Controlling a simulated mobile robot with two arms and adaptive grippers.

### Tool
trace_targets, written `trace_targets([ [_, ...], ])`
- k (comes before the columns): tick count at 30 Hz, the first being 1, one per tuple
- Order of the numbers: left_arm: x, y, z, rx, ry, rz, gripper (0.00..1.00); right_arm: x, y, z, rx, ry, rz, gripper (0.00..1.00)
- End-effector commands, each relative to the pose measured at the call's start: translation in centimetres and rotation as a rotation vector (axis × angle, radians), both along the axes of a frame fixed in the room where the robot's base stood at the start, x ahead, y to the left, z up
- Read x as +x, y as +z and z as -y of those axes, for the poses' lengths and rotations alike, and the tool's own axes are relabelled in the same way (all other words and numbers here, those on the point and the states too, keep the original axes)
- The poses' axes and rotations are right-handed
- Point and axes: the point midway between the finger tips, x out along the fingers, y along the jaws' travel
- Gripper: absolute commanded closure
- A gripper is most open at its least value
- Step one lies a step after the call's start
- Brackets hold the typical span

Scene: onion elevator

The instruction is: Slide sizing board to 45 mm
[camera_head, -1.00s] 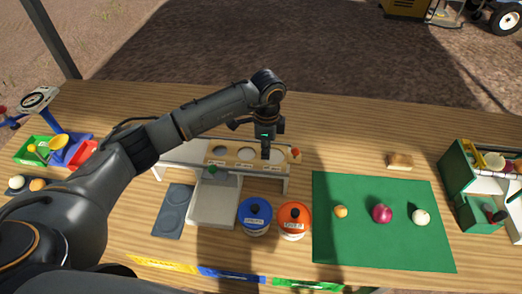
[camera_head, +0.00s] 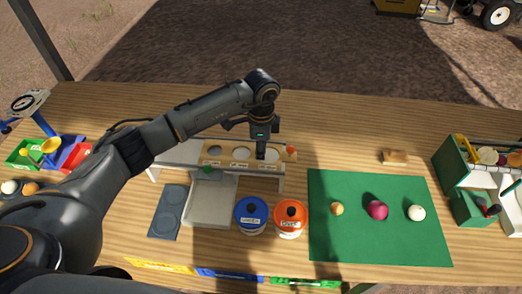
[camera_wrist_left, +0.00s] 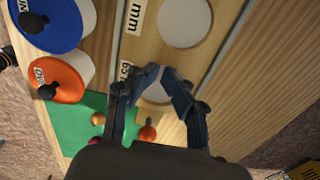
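The wooden sizing board (camera_head: 228,162) has a row of round holes and lies along the top of a white stand (camera_head: 281,184). An orange knob (camera_head: 291,152) stands at its right end. My left gripper (camera_head: 261,156) points down over the right-hand part of the board, left of the knob. In the left wrist view its fingertips (camera_wrist_left: 157,72) come together over the board near a hole, with nothing seen between them. The knob (camera_wrist_left: 147,133) shows there beyond the fingers, apart from the tips. Whether the tips touch the board I cannot tell. My right gripper is out of view.
A grey tray (camera_head: 208,215), a blue-lidded jar (camera_head: 251,214) and an orange-lidded jar (camera_head: 291,217) stand in front of the stand. A green mat (camera_head: 380,238) with several onions lies to the right. Bare table lies behind the board.

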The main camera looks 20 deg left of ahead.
Motion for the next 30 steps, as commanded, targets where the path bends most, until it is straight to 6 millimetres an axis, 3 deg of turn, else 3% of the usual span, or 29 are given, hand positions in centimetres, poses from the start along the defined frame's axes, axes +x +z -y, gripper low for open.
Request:
trace_targets([
  [11,0.1,0.3,0.0,-0.001,0.001,0.002,0.68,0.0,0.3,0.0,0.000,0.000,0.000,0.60],
  [30,0.1,5.5,0.0,-0.001,0.001,0.002,0.68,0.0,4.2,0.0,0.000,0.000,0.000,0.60],
])
